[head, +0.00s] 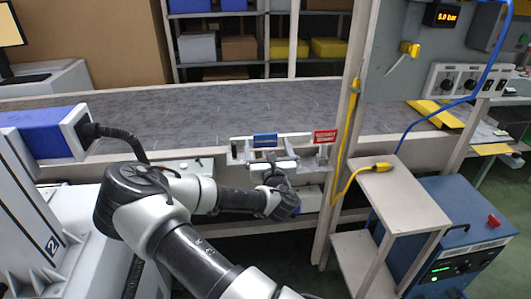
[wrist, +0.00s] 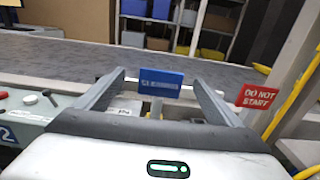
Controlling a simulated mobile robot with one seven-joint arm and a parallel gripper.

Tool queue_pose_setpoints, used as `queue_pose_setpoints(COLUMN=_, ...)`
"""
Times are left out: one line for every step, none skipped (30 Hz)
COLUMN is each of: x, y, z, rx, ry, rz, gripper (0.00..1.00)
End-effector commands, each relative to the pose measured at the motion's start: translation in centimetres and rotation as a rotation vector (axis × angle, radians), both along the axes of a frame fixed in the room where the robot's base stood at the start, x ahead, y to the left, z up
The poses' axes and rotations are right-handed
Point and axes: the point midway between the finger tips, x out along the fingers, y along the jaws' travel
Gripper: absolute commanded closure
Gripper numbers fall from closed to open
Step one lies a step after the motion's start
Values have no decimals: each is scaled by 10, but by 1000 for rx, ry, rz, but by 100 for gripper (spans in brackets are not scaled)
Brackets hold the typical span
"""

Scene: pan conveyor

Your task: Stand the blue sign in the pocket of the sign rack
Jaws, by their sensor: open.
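The blue sign (head: 265,140) stands upright at the near edge of the grey conveyor. In the wrist view the blue sign (wrist: 161,83) carries pale lettering and has a light post below it. My gripper (wrist: 158,76) is open, with one finger on each side of the blue sign and visible gaps between. In the head view my gripper (head: 270,163) is just in front of and below the sign. The sign rack and its pocket cannot be told apart clearly from the pale fittings around the gripper.
A red "DO NOT START" sign (wrist: 257,95) stands close to the right finger; it also shows in the head view (head: 325,136). A pale upright post (head: 340,130) with a yellow cable is further right. The conveyor (head: 200,113) behind is bare.

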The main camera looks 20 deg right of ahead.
Motion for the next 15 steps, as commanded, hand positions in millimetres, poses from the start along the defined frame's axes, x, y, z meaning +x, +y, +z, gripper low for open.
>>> queue_pose_setpoints(x=11, y=-4, z=0, rx=1, ry=-3, rz=0, gripper=12)
queue_pose_setpoints(x=17, y=-6, z=0, rx=1, ry=-3, rz=0, gripper=12)
queue_pose_setpoints(x=25, y=-7, z=0, rx=1, ry=-3, rz=1, gripper=12)
queue_pose_setpoints(x=30, y=-9, z=0, rx=1, ry=-2, rz=0, gripper=12)
queue_pose_setpoints(x=34, y=-11, z=0, rx=1, ry=-2, rz=0, gripper=12)
queue_pose_setpoints(x=40, y=-12, z=0, rx=2, ry=-3, rz=0, gripper=12)
queue_pose_setpoints(x=43, y=-13, z=0, rx=3, ry=-2, rz=-1, gripper=12)
queue_pose_setpoints(x=45, y=-14, z=0, rx=3, ry=-2, rz=-1, gripper=12)
queue_pose_setpoints(x=48, y=-14, z=0, rx=2, ry=-2, rz=-1, gripper=12)
queue_pose_setpoints(x=50, y=-15, z=0, rx=2, ry=-2, rz=-1, gripper=12)
queue_pose_setpoints(x=51, y=-15, z=0, rx=2, ry=-1, rz=-1, gripper=12)
queue_pose_setpoints(x=52, y=-16, z=0, rx=2, ry=-1, rz=-2, gripper=12)
queue_pose_setpoints(x=54, y=-17, z=-1, rx=2, ry=-1, rz=-2, gripper=12)
queue_pose_setpoints(x=57, y=-18, z=-1, rx=3, ry=-1, rz=-1, gripper=12)
queue_pose_setpoints(x=62, y=-20, z=-1, rx=3, ry=-1, rz=-1, gripper=12)
